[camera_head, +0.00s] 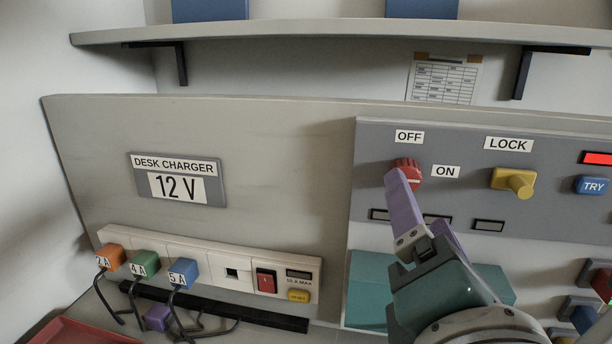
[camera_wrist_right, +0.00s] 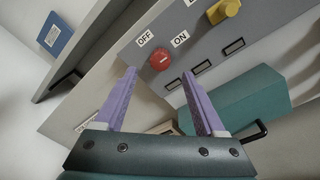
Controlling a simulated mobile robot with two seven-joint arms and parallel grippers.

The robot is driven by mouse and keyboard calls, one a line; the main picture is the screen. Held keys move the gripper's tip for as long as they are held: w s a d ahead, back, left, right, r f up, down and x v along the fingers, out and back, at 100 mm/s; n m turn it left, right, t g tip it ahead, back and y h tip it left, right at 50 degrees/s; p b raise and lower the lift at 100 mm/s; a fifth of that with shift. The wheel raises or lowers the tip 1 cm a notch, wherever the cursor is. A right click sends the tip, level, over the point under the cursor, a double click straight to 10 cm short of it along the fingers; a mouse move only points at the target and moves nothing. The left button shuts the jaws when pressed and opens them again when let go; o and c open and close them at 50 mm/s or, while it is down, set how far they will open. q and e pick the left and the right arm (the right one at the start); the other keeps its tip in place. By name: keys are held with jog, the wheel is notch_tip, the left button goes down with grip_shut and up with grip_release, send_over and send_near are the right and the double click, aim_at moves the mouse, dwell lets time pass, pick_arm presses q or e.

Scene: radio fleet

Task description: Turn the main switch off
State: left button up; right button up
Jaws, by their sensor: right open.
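The main switch is a red round knob (camera_head: 413,168) on the grey panel (camera_head: 380,145), with an OFF label (camera_head: 409,137) above it and an ON label (camera_head: 445,171) to its right. In the right wrist view the knob (camera_wrist_right: 160,58) shows a small pale mark, but I cannot tell exactly which label it points to. My right gripper (camera_head: 415,200) is open and empty, its purple fingers pointing at the knob. In the head view one finger overlaps the knob's lower left. In the wrist view (camera_wrist_right: 159,76) the knob lies beyond the gap between the fingertips; contact is unclear. My left gripper is not in view.
A yellow knob (camera_head: 514,181) under a LOCK label and a blue TRY button (camera_head: 592,185) sit to the right. A teal block (camera_head: 490,283) is below the panel. A power strip (camera_head: 212,265) with coloured plugs is lower left. A shelf (camera_head: 330,31) runs above.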

aim_at(409, 180)
jog(key=x, duration=0.5)
jog(key=shift+w, duration=0.35)
grip_shut()
